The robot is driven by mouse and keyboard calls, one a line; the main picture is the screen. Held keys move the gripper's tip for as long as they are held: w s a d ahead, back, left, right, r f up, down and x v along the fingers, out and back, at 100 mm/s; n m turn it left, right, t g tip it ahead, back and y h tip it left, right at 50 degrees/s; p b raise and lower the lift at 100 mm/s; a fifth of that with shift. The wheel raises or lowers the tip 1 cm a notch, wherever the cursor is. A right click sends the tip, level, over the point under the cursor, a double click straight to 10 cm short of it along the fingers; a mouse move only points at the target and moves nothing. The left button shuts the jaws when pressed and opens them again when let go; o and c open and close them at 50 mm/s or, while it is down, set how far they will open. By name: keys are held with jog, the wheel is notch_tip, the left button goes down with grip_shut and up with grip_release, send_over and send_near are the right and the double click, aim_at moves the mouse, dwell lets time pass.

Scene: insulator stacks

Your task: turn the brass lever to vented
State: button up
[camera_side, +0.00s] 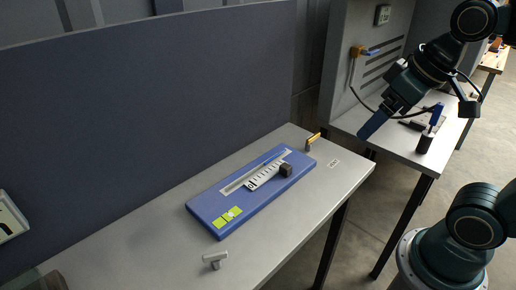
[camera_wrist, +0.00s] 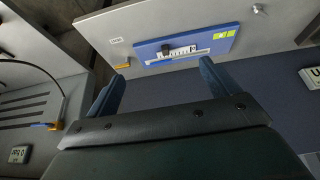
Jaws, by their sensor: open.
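The brass lever (camera_side: 314,138) is a short yellow-orange handle on a small grey post at the far right end of the table, just beyond the blue panel. It points away toward the back right, not at the small white label (camera_side: 333,163) on the tabletop. In the wrist view the lever (camera_wrist: 122,66) shows close to the left fingertip in the picture, and the label (camera_wrist: 117,40) lies above it; its print is too small to read surely. My gripper (camera_side: 372,125) is raised to the right of the table, apart from the lever. In the wrist view my gripper (camera_wrist: 162,76) is open and empty.
A blue panel (camera_side: 214,205) with a slotted scale, black slider block (camera_side: 286,170) and green patches lies beside the lever. A grey T-handle (camera_side: 215,258) stands near the front. A dark blue partition (camera_side: 150,95) backs the table. A second bench (camera_side: 400,140) stands behind.

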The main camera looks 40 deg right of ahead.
jog(key=w+d+r+g, duration=0.1)
jog(key=w+d, duration=0.3)
jog(key=w, duration=0.4)
jog(key=g, duration=0.4)
send_over(314, 136)
notch_tip(314, 136, down, 11)
jog(key=shift+w, duration=0.1)
notch_tip(314, 136, down, 14)
jog(key=shift+r, duration=0.15)
jog(key=shift+c, duration=0.5)
jog(key=c, duration=0.9)
